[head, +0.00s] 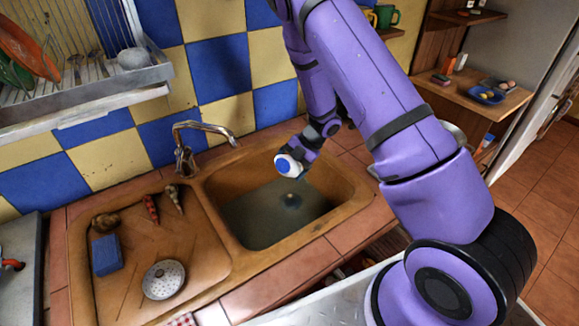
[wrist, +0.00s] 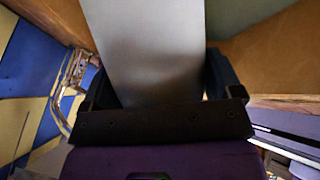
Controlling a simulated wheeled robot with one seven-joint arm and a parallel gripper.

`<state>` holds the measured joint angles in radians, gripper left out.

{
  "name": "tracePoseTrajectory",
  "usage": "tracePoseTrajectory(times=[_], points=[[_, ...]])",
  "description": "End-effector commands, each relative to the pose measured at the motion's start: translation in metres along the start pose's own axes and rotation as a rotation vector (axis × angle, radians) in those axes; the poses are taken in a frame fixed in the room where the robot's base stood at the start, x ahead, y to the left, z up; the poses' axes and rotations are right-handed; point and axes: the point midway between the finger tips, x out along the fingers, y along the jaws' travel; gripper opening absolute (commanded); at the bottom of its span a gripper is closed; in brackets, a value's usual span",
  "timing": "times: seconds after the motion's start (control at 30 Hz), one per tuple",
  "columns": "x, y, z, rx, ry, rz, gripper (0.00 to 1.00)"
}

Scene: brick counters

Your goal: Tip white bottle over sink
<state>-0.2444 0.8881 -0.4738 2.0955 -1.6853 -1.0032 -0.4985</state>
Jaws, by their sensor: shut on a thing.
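The white bottle (head: 281,168) shows in the head view as a small white shape with a blue end, tilted in the air above the sink basin. Its pale, smooth body (wrist: 150,50) fills the upper middle of the wrist view. My gripper (head: 300,156) is shut on the bottle, with a dark finger on each side of it in the wrist view (wrist: 155,95). The brown sink (head: 345,208) lies below, and its basin has a dark round drain. Most of the bottle is hidden from the head view, and no liquid is visible.
A metal faucet (head: 205,128) stands behind the sink's left part. The drainboard at left holds a blue sponge (head: 107,255), a round strainer (head: 164,279) and small items. A dish rack (head: 90,95) hangs at upper left. Wooden shelves (head: 470,90) stand at right.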

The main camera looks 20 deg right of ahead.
Motion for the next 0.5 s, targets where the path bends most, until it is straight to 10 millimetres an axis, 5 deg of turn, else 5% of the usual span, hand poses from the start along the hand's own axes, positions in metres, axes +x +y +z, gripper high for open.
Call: tracePoseTrajectory(times=[0.5], points=[[-0.020, 0.026, 0.054, -0.240, -0.386, 0.085, 0.57]])
